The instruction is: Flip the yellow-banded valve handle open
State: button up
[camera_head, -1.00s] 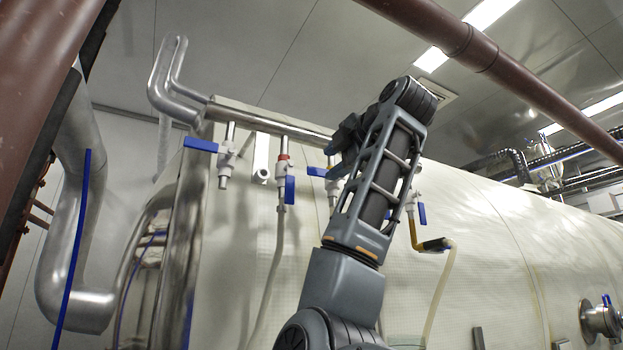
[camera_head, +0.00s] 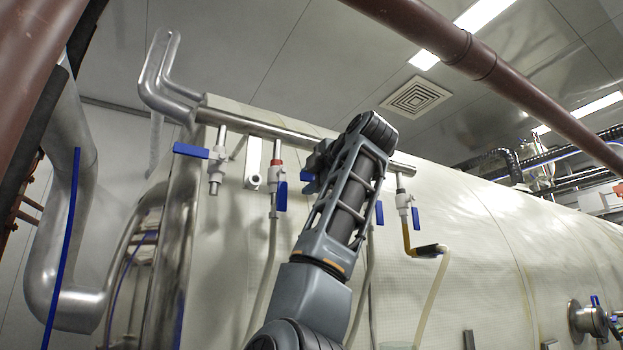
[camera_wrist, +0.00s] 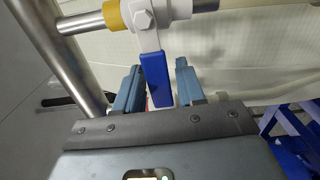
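In the wrist view, the valve (camera_wrist: 147,17) has a yellow band (camera_wrist: 114,15) at its pipe end. Its blue handle (camera_wrist: 155,78) sticks out crosswise to the valve body, towards my gripper. My gripper (camera_wrist: 158,84) is open, with one finger on each side of the handle's end. Gaps to the fingers look small; I cannot tell whether either finger touches. In the head view, my gripper (camera_head: 320,160) is at the pipe row, partly hidden by my wrist. A blue handle (camera_head: 308,177) shows just beside it; the yellow band is hidden there.
Neighbouring valves hang from the same steel pipe (camera_head: 255,124): a red-banded one (camera_head: 276,172) and one with a sideways blue handle (camera_head: 190,151) to the left, another (camera_head: 403,199) to the right. The pale chamber wall (camera_head: 470,250) lies behind. A brown pipe (camera_head: 530,85) crosses overhead.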

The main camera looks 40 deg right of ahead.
grip_shut()
jog(key=shift+f, duration=0.15)
dwell(0.4)
